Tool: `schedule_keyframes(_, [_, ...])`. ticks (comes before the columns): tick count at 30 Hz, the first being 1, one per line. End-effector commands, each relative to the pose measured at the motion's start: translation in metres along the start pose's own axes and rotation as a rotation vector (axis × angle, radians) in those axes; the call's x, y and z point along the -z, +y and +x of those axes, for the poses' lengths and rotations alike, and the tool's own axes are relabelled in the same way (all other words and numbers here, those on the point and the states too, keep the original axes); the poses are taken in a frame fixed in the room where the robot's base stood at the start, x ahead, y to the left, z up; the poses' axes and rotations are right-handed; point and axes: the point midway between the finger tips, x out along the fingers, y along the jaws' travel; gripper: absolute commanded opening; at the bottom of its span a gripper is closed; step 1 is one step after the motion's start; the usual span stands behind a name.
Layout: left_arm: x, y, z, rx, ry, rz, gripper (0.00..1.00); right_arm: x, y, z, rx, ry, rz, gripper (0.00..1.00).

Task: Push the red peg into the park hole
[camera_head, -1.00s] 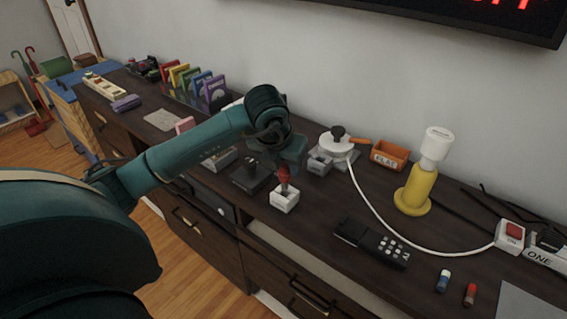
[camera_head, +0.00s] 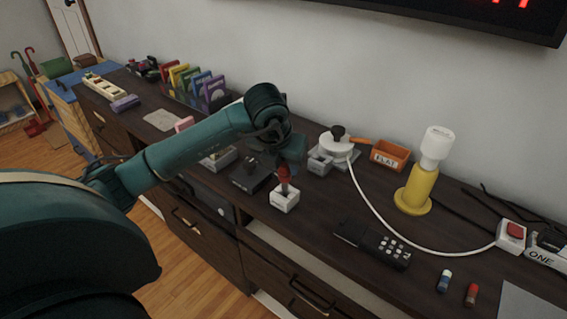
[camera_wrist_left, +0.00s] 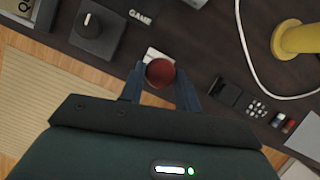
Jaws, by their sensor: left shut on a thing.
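The red peg (camera_head: 284,178) stands upright at a small white block (camera_head: 285,202) near the front edge of the dark cabinet top. Its lower end meets the block's top, but how deep it sits in a hole cannot be told. My left gripper (camera_head: 286,168) is above the block, pointing down, shut on the peg. In the left wrist view the peg's round red top (camera_wrist_left: 160,72) lies between the two fingers (camera_wrist_left: 160,84), with part of the white block (camera_wrist_left: 153,54) behind it. No label reading "park" is legible. My right gripper is not in view.
A dark block with a knob (camera_head: 250,174) stands left of the peg, and a grey fixture with a white disc (camera_head: 335,147) behind it. A black keypad device (camera_head: 372,243) lies to the right. A yellow lamp (camera_head: 413,188) and white cable are further right.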

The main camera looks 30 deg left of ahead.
Motion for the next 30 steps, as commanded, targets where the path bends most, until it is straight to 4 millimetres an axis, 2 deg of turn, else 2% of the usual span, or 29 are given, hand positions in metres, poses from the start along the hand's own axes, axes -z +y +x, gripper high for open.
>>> schedule_keyframes(21, [-0.0002, 0.0003, 0.0000, -0.001, -0.001, 0.000, 0.10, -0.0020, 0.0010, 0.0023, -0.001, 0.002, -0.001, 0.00])
schedule_keyframes(30, [0.0022, 0.0004, 0.0059, -0.001, -0.001, -0.001, 0.10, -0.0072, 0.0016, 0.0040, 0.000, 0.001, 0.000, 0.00])
